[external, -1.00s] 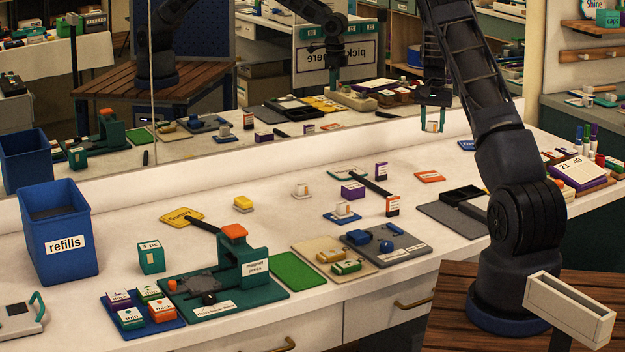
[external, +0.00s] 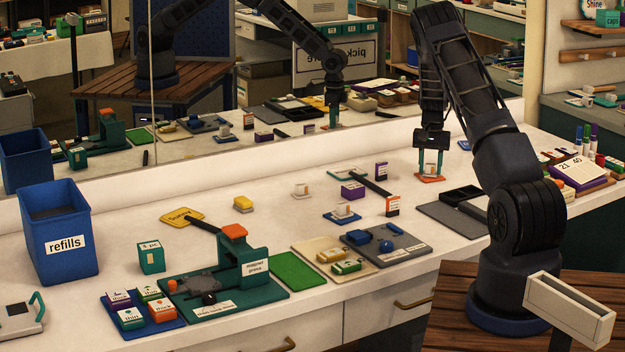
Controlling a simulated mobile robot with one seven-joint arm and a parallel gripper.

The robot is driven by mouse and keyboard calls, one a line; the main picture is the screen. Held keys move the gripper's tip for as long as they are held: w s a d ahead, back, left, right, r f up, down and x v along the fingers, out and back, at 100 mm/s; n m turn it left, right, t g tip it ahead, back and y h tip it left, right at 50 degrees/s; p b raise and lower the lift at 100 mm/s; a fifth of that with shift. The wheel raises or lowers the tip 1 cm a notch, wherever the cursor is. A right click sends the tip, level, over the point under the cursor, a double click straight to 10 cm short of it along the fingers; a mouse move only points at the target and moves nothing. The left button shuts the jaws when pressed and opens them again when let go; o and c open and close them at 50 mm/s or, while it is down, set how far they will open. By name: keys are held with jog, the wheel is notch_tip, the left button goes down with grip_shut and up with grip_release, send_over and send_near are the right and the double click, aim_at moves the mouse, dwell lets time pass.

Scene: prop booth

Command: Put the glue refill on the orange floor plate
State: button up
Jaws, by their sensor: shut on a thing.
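The orange floor plate (external: 429,179) lies flat on the white counter at the right, near the mirror. My gripper (external: 431,168) points straight down over it, with its teal fingers shut on a small pale thing, seemingly the glue refill (external: 431,170). The fingers hide most of the refill, and no label on it can be read. Its bottom is at or just above the plate; I cannot tell whether it touches.
A grey mat with a black tray (external: 462,195) lies in front of the plate. The mirror (external: 250,75) runs along the back.

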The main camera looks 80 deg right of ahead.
aim_at(430, 164)
dwell(0.3)
jog(key=o, duration=1)
jog(key=shift+c, duration=0.2)
notch_tip(430, 164, up, 12)
jog(key=shift+r, duration=0.1)
